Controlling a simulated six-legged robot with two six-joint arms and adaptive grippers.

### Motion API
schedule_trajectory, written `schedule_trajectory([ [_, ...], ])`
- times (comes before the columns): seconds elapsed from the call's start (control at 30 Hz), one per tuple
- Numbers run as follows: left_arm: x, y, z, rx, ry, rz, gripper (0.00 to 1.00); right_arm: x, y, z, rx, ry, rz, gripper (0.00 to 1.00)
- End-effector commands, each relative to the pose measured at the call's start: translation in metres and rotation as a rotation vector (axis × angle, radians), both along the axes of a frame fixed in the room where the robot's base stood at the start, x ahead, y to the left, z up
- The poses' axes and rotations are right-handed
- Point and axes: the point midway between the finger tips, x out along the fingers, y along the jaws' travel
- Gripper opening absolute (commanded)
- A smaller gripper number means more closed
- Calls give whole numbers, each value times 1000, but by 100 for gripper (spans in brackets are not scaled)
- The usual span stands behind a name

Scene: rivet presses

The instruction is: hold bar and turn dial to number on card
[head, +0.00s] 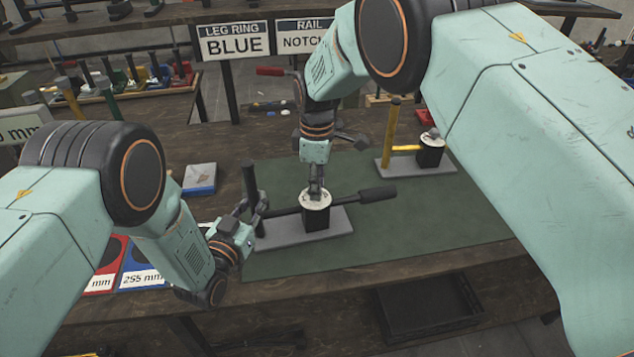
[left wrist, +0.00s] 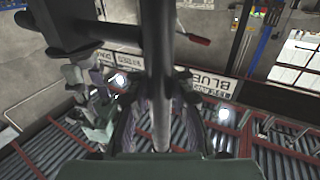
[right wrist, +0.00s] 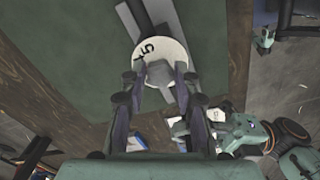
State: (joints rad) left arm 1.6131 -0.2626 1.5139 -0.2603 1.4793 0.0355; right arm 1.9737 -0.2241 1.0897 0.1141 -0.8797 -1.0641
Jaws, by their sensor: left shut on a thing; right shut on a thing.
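A press with a grey base (head: 340,222) stands on the green mat, with a dark upright bar (head: 250,180) at its left end. My left gripper (head: 252,208) is shut around this bar; the bar (left wrist: 160,70) runs between its fingers in the left wrist view. The white dial (head: 316,199) sits on a black block in the middle of the press. My right gripper (head: 316,187) points down and is shut on the dial. In the right wrist view the dial (right wrist: 160,60) shows a 5. The notch card (head: 303,38) reads "RAIL NOTCH", and its right part is hidden behind my right arm.
A dark handle (head: 377,194) sticks out to the right of the press. A second press with a yellow bar (head: 391,125) stands behind right. A blue ring card (head: 235,42) stands behind. A small grey-topped blue block (head: 200,178) lies left. The mat's right part is clear.

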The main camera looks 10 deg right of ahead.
Motion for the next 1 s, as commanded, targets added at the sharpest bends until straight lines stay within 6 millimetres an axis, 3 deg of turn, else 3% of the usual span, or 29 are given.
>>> schedule_trajectory([
  [1.0, 0, 2, -1, -1, 2, 5, 0, 3, -2, 1, 1, -9, -921, 0],
])
